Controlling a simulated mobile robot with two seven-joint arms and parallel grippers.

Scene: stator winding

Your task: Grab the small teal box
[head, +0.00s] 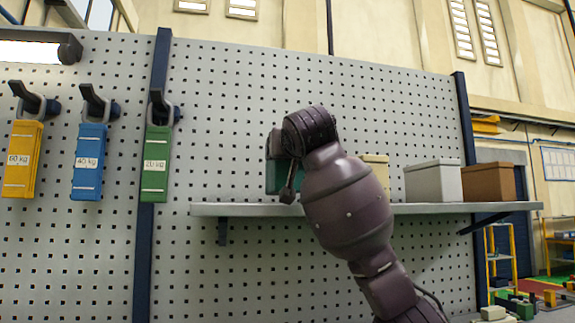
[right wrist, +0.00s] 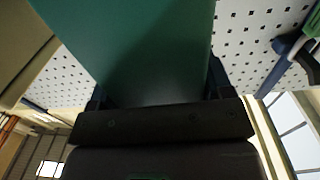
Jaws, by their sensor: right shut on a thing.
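The small teal box (head: 275,177) stands at the shelf's left part in the head view, mostly hidden behind my right wrist. In the right wrist view the teal box (right wrist: 140,40) fills the space between the fingers. My right gripper (right wrist: 157,88) is shut on it, one finger on each side. In the head view my right arm hides most of the gripper. I cannot tell if the box still touches the shelf. My left gripper is not in view.
The grey shelf (head: 440,208) also holds a cream box (head: 377,165) partly behind my arm, a white box (head: 433,183) and a brown box (head: 488,183).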

